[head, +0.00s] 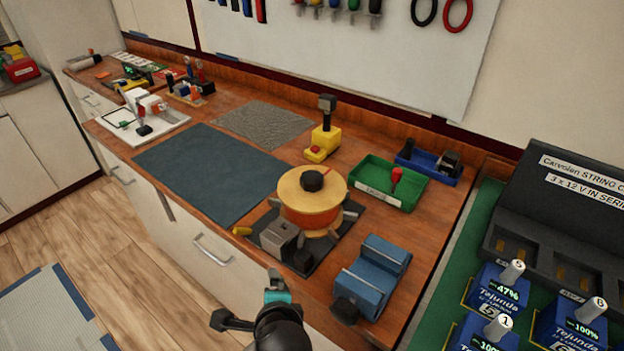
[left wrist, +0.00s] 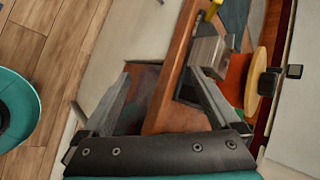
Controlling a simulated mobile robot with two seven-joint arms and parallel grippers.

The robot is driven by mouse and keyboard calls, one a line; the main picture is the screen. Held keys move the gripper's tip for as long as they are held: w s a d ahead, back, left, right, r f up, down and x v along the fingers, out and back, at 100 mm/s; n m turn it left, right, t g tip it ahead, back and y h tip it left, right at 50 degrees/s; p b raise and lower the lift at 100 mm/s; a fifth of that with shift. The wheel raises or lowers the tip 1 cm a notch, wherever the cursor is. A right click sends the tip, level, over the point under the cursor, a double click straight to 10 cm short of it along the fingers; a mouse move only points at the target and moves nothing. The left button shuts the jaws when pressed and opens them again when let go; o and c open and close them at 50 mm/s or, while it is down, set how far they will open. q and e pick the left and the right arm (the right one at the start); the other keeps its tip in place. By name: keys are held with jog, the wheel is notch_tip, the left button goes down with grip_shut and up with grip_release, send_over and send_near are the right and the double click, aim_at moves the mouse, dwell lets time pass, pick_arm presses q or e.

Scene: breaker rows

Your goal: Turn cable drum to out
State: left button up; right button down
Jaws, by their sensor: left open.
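The cable drum (head: 306,214) is orange with a tan top flange and a black centre knob. It stands upright on a dark base plate (head: 334,247) near the counter's front edge. A grey block (head: 278,238) sits at its front left, with a small yellow piece (head: 242,231) beside it. The drum also shows on its side at the right of the left wrist view (left wrist: 237,78). My left gripper (left wrist: 158,80) is open and empty, short of the drum and apart from it. No "out" mark is legible. My right gripper is not seen.
A blue vise-like block (head: 372,273) stands right of the drum. Behind are a yellow stand (head: 323,142), a green tray (head: 389,184) and a blue tray (head: 429,163). A dark mat (head: 208,170) lies clear at left. Blue batteries (head: 497,290) stand at far right.

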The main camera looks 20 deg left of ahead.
pick_arm(q)
jog(key=w+d+r+m+t+y, duration=0.1)
jog(key=w+r+m+t+y, duration=0.1)
jog(key=w+r+m+t, duration=0.35)
jog(key=m+t+h, duration=0.1)
jog(key=m+t, duration=0.3)
jog(key=m, duration=0.8)
send_near(312, 185)
jog(key=b+x, duration=0.1)
jog(key=x, duration=1)
jog(key=shift+b, duration=0.3)
grip_shut()
